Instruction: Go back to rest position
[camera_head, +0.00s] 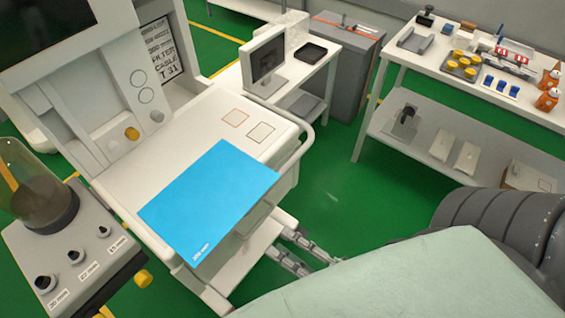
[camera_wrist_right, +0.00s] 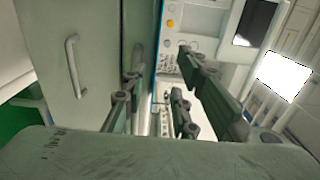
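My right gripper (camera_head: 278,240) is low beside the near right side of the white anaesthesia cart (camera_head: 170,165). Its two fingers point left toward the cart and stand apart, with nothing visibly held. In the right wrist view the gripper (camera_wrist_right: 160,62) also shows its fingers spread, with a cart side and a thin blue edge beyond the gap. I cannot tell whether the fingers touch the cart. A flat blue sheet (camera_head: 210,200) lies on the cart top, above and left of the gripper. My left gripper is out of view.
A grey unit with a clear cylinder (camera_head: 38,185) stands at lower left. A white desk (camera_head: 305,85) with a monitor (camera_head: 267,58) is behind the cart. A white table (camera_head: 440,60) with several small items stands at back right. Green floor (camera_head: 335,185) lies open between.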

